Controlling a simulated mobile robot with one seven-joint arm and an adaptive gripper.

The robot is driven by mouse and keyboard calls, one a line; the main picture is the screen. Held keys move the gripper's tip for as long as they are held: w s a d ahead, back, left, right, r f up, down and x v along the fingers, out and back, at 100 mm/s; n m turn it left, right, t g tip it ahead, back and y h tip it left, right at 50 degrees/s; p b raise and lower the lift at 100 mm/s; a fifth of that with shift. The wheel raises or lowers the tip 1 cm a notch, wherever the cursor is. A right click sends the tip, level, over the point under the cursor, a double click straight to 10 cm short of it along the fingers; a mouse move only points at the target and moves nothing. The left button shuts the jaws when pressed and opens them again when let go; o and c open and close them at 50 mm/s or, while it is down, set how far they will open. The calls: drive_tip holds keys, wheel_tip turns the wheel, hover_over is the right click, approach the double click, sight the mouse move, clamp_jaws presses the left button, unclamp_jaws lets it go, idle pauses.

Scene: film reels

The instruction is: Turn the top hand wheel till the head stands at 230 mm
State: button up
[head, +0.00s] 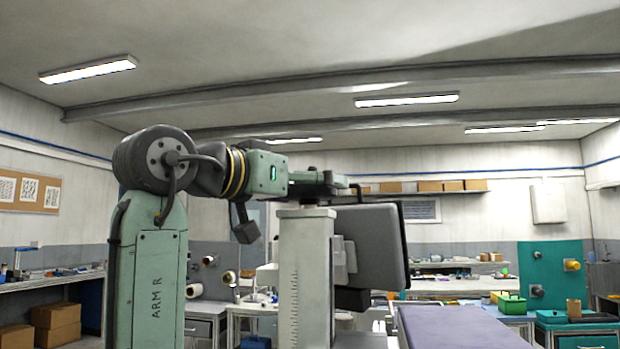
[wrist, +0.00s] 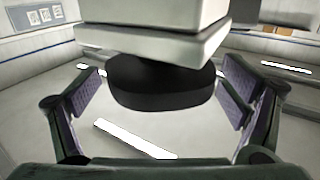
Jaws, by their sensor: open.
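The stand's pale column (head: 306,262) rises in the middle of the head view, with scale marks on its side too small to read. The head (head: 375,245), a dark boxy unit, sits on its right side. The top hand wheel (wrist: 160,84) is a black, rounded disc against the pale column top (wrist: 150,40) in the wrist view. My gripper (head: 322,182) is at the column top in the head view. Its purple-padded fingers (wrist: 165,100) are spread on both sides of the wheel, with visible gaps. In the head view the wheel is not clearly distinguishable from my gripper.
A purple-topped table (head: 455,328) lies at the lower right. Workbenches (head: 450,285) with reels and small items line the back wall. A teal panel (head: 555,272) stands at the right. Cardboard boxes (head: 55,325) are at the lower left.

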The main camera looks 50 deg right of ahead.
drive_tip(key=shift+d, duration=0.3)
drive_tip(key=shift+c, duration=0.6)
drive_tip(key=c, duration=1)
drive_tip(key=shift+m+g+y, duration=0.4)
drive_tip(key=shift+m+g, duration=1.2)
drive_tip(key=shift+g, duration=0.9)
drive_tip(key=shift+c, duration=0.3)
drive_tip(key=o, duration=1.2)
drive_tip(key=shift+a, duration=0.15)
drive_tip(key=v, duration=1.2)
